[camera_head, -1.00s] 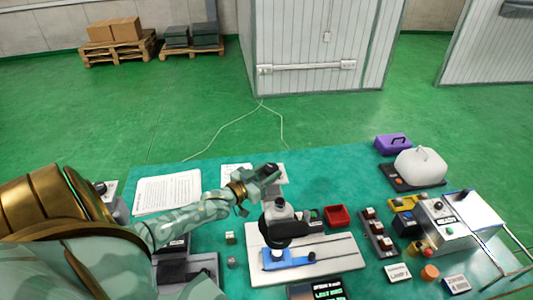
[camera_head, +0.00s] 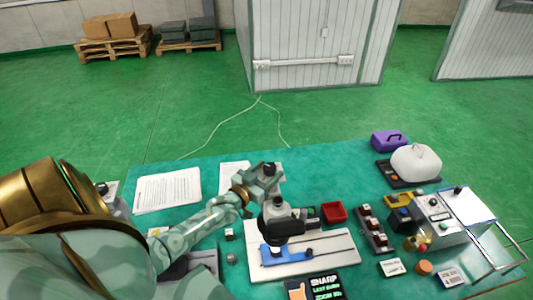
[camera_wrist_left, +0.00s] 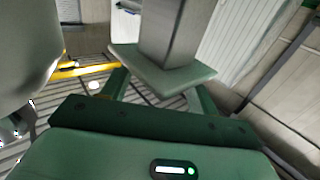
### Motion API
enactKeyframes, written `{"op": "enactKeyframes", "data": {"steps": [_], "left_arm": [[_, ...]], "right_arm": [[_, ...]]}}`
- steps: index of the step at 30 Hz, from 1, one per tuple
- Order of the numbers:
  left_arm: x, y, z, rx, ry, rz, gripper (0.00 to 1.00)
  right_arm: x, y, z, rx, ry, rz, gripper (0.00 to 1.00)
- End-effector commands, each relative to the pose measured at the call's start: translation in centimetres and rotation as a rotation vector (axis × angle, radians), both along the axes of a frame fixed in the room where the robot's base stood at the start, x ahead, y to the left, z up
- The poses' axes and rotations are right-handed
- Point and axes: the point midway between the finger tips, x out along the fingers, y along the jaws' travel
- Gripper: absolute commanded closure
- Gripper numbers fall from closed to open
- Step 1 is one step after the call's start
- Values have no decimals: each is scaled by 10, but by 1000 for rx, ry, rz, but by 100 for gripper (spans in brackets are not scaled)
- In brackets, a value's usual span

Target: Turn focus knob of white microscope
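The microscope (camera_head: 279,212) has a dark and grey head above a white base plate (camera_head: 335,262), with a blue part (camera_head: 286,256) on the plate. My left gripper (camera_head: 268,171) is just behind and above the microscope head in the head view, with the wrist bent over. The focus knob cannot be made out; the head and arm crowd that spot. In the left wrist view, green gripper parts (camera_wrist_left: 160,92) flank a grey block with a pale plate. I cannot tell whether the fingers are open or touching anything. My right gripper is not in view.
A display (camera_head: 314,289) reading SHARP lies at the front. Paper sheets (camera_head: 167,190) lie at the left. A control box (camera_head: 440,215) stands at the right.

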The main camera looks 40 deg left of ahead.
Motion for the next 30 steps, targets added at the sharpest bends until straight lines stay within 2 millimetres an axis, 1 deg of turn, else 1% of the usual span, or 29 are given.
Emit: {"op": "enactKeyframes", "data": {"steps": [7,11,14,21,24,27,30], "left_arm": [[-1,0,1,0,-1,0,41],[-14,0,0,0,1,0,41],[-34,-1,-1,0,2,0,41],[-101,-5,-2,-1,3,0,41],[-125,-5,-2,0,3,0,41],[-143,-7,-1,1,2,-1,41],[-155,-7,-1,0,1,0,41]], "right_arm": [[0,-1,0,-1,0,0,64],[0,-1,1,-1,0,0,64],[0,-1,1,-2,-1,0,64],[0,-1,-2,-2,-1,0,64],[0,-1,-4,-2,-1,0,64],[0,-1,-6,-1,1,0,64],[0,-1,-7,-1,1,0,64]]}}
